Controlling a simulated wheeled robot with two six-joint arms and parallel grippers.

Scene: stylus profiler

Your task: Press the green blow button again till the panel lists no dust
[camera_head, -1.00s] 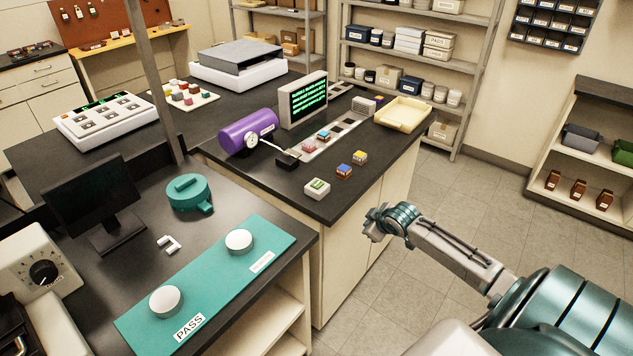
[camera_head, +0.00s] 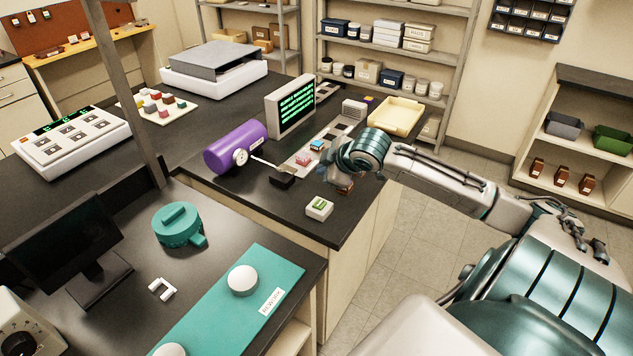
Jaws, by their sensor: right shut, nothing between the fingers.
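The blow button is a small white box with a green top (camera_head: 319,206), near the front right edge of the dark bench. My right gripper (camera_head: 347,170) is shut and empty. It is over the bench edge, up and to the right of the button box, with a visible gap between them in the picture. The panel (camera_head: 293,105) stands upright behind and shows several lines of green text, too small to read. My left gripper is out of view.
A purple cylinder with a gauge (camera_head: 235,148) and a black nozzle block (camera_head: 282,180) lie left of the button. Small blocks sit on the pale strip (camera_head: 303,160); another is mostly hidden under my right gripper. A yellow tray (camera_head: 396,117) is behind.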

